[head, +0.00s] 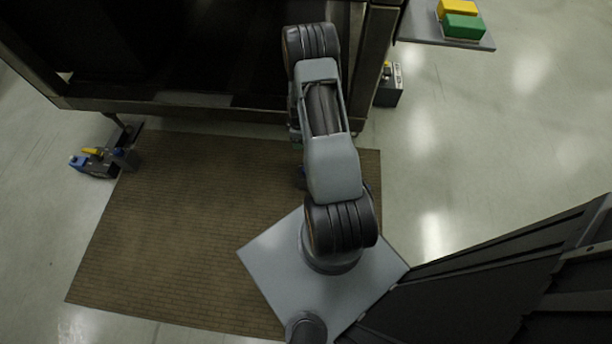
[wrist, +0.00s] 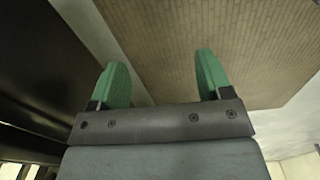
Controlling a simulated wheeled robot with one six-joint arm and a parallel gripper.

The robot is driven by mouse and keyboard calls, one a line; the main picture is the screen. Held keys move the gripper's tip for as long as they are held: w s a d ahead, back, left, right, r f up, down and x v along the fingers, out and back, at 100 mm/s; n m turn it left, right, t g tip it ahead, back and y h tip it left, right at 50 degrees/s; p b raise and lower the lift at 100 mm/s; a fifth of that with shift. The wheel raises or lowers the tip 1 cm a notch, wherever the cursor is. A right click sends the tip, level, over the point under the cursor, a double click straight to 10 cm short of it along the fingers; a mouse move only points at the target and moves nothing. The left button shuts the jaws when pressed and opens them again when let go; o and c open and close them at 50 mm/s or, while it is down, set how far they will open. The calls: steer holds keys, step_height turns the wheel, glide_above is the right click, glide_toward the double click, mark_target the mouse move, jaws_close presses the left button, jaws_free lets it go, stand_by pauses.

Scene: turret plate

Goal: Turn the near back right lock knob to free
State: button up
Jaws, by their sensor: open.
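My gripper (wrist: 163,78) shows in the wrist view with its two green fingers apart and nothing between them. In the head view my arm covers most of it. A small grey unit (head: 388,92) with a bit of yellow on top stands beside the dark frame's right leg. Another small unit with a yellow part (head: 96,151) and blue ends stands at the frame's lower left corner. I cannot tell which of these carries the near back right lock knob, or how any knob is turned. No knob shows in the wrist view.
A large dark frame (head: 180,104) fills the upper left of the head view. A brown mat (head: 170,230) lies in front of it. A grey shelf (head: 418,30) at the upper right bears a yellow and a green block (head: 463,27). Pale floor (head: 470,150) is clear at right.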

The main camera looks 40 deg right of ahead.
steer(key=shift+n, duration=0.4)
steer(key=f+b, duration=0.2)
steer(key=f, duration=0.5)
steer(key=s+d+f+b, duration=0.1)
steer(key=f+b, duration=0.2)
steer(key=f, duration=0.5)
steer(key=s+f+b, duration=0.1)
steer(key=f+b, duration=0.1)
steer(key=f, duration=0.6)
steer(key=shift+s+d+f, duration=0.1)
steer(key=shift+s+d, duration=0.05)
steer(key=shift+s, duration=0.05)
steer(key=shift+c, duration=0.2)
steer(key=c, duration=0.9)
